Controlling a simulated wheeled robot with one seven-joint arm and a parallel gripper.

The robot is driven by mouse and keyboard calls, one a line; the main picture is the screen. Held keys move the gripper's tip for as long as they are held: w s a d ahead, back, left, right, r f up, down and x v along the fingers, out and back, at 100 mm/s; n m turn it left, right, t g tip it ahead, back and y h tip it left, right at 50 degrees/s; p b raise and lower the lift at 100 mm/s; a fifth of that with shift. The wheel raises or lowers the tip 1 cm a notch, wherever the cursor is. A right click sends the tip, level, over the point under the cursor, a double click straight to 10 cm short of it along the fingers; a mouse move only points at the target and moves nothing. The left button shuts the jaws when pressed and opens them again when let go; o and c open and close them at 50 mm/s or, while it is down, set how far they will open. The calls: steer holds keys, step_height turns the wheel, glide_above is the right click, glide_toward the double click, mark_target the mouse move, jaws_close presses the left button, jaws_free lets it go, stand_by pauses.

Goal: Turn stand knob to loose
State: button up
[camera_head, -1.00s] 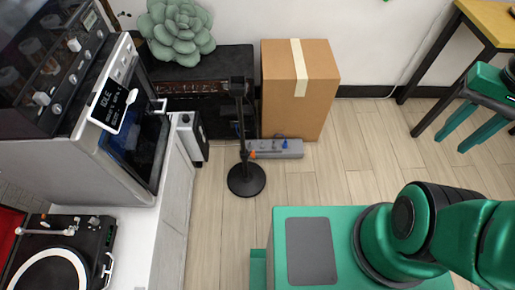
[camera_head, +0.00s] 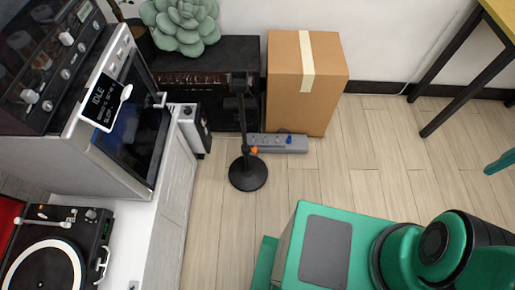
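A black stand (camera_head: 246,132) stands upright on the wooden floor, with a round base (camera_head: 248,174) and a vertical pole. A small orange knob (camera_head: 254,150) sits low on the pole, on its right side. The knob is too small to tell whether it is tight or loose. My gripper is not in view. Only my green base and part of my arm show at the lower right, apart from the stand.
A cardboard box (camera_head: 311,92) and a grey power strip (camera_head: 277,143) lie behind and right of the stand. A black cabinet (camera_head: 214,58) is behind it. A white counter (camera_head: 161,235) with a turntable (camera_head: 50,262) runs along the left. Floor (camera_head: 370,165) right of the stand is clear.

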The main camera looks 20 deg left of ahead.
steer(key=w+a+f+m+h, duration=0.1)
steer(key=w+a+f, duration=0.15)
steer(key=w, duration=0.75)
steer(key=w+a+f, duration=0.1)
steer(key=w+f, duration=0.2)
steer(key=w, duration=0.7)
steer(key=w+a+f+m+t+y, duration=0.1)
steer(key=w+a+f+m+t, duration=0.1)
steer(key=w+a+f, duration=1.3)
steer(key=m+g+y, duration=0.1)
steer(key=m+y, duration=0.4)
glide_toward(255, 150)
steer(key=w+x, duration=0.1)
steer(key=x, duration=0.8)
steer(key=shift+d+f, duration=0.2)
